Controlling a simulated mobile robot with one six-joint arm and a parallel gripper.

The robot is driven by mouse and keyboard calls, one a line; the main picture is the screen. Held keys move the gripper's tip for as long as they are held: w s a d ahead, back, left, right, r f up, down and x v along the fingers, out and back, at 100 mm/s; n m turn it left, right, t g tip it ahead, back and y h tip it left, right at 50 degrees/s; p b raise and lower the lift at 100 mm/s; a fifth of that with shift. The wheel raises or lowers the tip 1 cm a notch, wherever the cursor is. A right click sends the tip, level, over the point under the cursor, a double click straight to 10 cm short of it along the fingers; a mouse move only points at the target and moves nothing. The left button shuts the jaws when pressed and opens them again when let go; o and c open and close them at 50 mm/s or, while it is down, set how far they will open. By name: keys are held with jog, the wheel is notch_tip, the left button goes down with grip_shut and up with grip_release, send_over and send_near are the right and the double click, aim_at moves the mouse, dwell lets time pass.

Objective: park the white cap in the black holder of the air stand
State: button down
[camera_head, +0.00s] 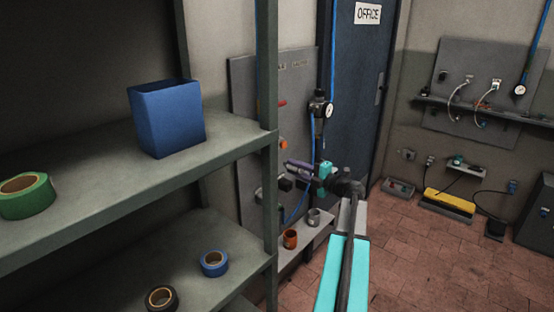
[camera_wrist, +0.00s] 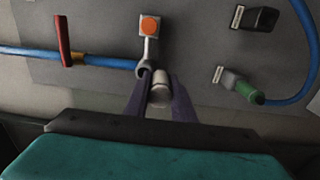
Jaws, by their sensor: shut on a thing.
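My gripper (camera_wrist: 160,88) is shut on the white cap (camera_wrist: 160,94), a small pale grey-white cylinder between its purple fingers in the wrist view. The cap is close to the lower end of a grey fitting (camera_wrist: 151,48) under an orange button (camera_wrist: 150,25); I cannot tell whether they touch. The black holder (camera_wrist: 263,18) appears to be the labelled black piece at the upper right, apart from the cap. In the head view my gripper (camera_head: 300,167) is in front of the grey board (camera_head: 246,125); the cap cannot be made out there.
A red-handled valve (camera_wrist: 63,40) joins the blue hose at left in the wrist view. A green connector (camera_wrist: 246,91) with another blue hose is at right.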

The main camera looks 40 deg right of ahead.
jog(key=d+f+b, duration=0.4)
jog(key=d+f, duration=0.2)
jog(key=f, duration=0.4)
jog(key=w+d+f+b, duration=0.1)
jog(key=d+f+b, duration=0.4)
jog(key=f, duration=0.5)
jog(key=shift+d+f+b, duration=0.3)
jog(key=shift+d+f, duration=0.05)
jog(key=shift+d, duration=0.6)
dwell(1.9)
jog(key=shift+w+a, duration=0.15)
jog(key=shift+w, duration=1.15)
jog(key=shift+w+a, duration=0.1)
jog(key=shift+w, duration=1.15)
dwell(0.6)
